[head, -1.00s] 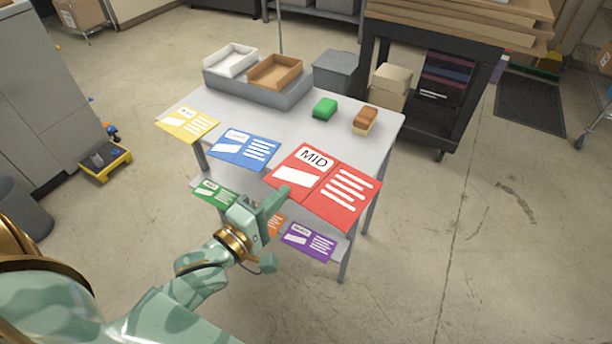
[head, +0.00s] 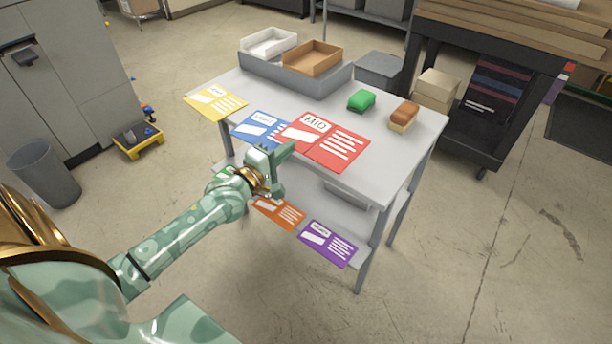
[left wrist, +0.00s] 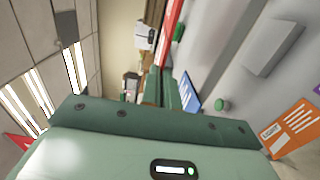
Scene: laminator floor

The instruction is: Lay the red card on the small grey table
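The red card (head: 340,148), marked MID, is over the front part of the small grey table (head: 395,165) and covers part of the blue card (head: 254,130). My left gripper (head: 288,152) is at the red card's near left edge and seems shut on it; the fingers partly hide the grip. I cannot tell whether the card touches the tabletop. A red strip (left wrist: 172,30) shows edge-on in the left wrist view, with the blue card (left wrist: 190,93) below it. My right gripper is not in view.
A yellow card (head: 215,103) lies at the table's left corner. A green block (head: 361,100), a brown-and-tan block (head: 404,116) and a grey riser (head: 290,78) with two trays stand behind. Orange (head: 280,211) and purple (head: 328,243) cards lie on the lower shelf. The tabletop's right front is clear.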

